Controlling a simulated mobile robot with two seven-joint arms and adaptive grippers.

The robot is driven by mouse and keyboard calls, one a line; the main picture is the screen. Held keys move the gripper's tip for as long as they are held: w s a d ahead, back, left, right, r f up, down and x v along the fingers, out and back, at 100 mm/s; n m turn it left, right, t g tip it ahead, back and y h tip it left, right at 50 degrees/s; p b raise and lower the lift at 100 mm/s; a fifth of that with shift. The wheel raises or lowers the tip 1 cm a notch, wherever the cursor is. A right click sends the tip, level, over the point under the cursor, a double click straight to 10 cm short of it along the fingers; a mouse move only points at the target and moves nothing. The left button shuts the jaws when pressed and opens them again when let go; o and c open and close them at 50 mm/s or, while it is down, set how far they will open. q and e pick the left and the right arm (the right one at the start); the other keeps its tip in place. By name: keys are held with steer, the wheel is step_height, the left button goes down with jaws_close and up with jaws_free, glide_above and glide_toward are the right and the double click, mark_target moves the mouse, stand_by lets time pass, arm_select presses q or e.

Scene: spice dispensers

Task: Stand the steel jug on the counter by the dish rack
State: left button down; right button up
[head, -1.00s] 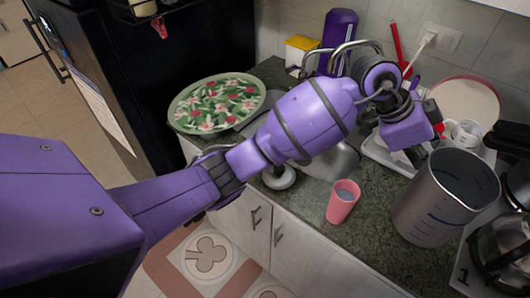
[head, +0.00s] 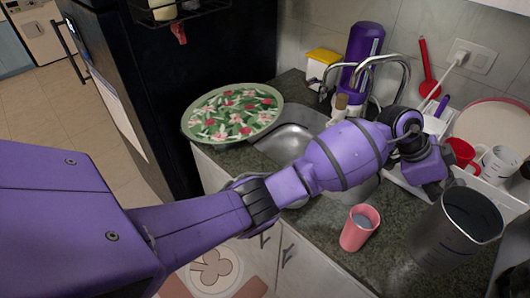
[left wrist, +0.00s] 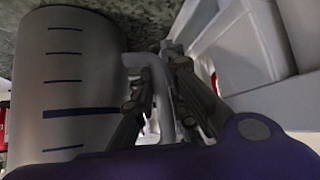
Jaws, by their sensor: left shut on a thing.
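The steel jug (head: 455,232) is at the right of the head view, close to upright, with its open dark mouth facing up. In the left wrist view the jug (left wrist: 70,85) fills the left side, showing dark measuring lines and its curved handle (left wrist: 163,85). My left gripper (left wrist: 160,100) is shut on that handle; in the head view the gripper (head: 434,190) is partly hidden beside the jug's rim. The white dish rack (head: 405,183) is just behind the gripper and jug. I cannot tell whether the jug's base touches the dark counter (head: 325,222). My right gripper is out of view.
A pink cup (head: 355,236) stands on the counter left of the jug. A red mug (head: 462,152), a white mug (head: 499,163) and a plate (head: 495,125) are in the rack. The sink (head: 290,142) and a floral tray (head: 232,112) are farther left.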

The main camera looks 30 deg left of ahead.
arm_select(q)
steer(key=shift+d+r, duration=0.1)
steer(key=shift+r, duration=0.2)
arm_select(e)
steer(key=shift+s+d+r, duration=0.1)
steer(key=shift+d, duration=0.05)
arm_select(q)
steer(key=c, duration=2.2)
jaws_free()
steer(key=shift+f, duration=0.15)
steer(key=shift+o, duration=0.8)
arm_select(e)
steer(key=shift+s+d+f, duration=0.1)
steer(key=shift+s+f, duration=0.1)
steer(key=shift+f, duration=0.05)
arm_select(q)
steer(key=p+v, duration=0.1)
steer(key=v, duration=1.1)
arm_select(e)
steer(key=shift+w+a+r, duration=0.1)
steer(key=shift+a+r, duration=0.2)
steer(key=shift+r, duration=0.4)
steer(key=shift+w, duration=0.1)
